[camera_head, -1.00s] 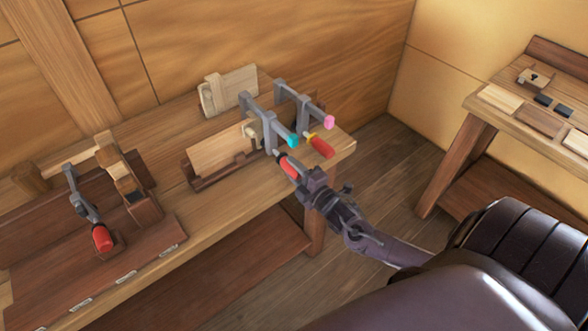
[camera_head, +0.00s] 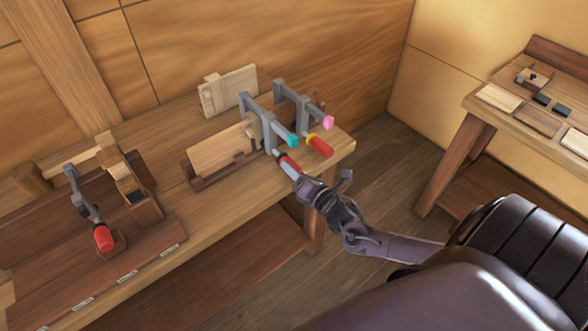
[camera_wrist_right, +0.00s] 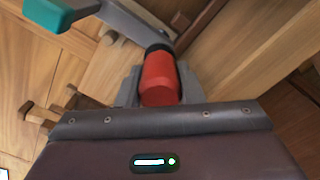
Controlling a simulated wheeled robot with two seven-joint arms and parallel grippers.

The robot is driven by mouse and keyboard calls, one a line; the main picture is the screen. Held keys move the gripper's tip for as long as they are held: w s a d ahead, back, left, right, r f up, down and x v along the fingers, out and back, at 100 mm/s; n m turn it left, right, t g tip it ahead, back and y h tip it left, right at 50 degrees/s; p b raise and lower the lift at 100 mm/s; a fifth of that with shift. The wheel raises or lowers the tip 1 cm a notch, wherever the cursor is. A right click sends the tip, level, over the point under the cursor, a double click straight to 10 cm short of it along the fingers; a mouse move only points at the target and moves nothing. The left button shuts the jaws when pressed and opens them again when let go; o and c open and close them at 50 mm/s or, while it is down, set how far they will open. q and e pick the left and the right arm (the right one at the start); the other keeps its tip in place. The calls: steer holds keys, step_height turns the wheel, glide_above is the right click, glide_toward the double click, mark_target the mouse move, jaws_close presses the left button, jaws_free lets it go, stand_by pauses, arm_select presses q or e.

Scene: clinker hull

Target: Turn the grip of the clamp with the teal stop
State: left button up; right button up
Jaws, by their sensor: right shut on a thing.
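The clamp with the teal stop (camera_head: 268,125) stands at the bench's right part, on a light board held in a dark wooden holder. Its teal stop (camera_head: 293,141) faces me and also shows at the top left of the right wrist view (camera_wrist_right: 48,15). Its red grip (camera_head: 288,164) points toward my right gripper (camera_head: 297,175). In the right wrist view the red grip (camera_wrist_right: 160,80) sits between the grey fingers, and my right gripper is shut on it. My left gripper is not in view.
A second clamp with a pink stop (camera_head: 328,122) and red-yellow grip (camera_head: 320,146) stands close on the right. Another red-gripped clamp (camera_head: 103,238) is at the left of the bench (camera_head: 240,222). A side table (camera_head: 470,105) with wood pieces stands far right.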

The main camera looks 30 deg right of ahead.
steer(key=shift+n, duration=0.6)
steer(key=o, duration=1)
steer(key=shift+w, duration=0.15)
steer(key=s+b, duration=0.1)
steer(key=s, duration=0.6)
steer(key=shift+s+d, duration=0.3)
steer(key=shift+s, duration=0.1)
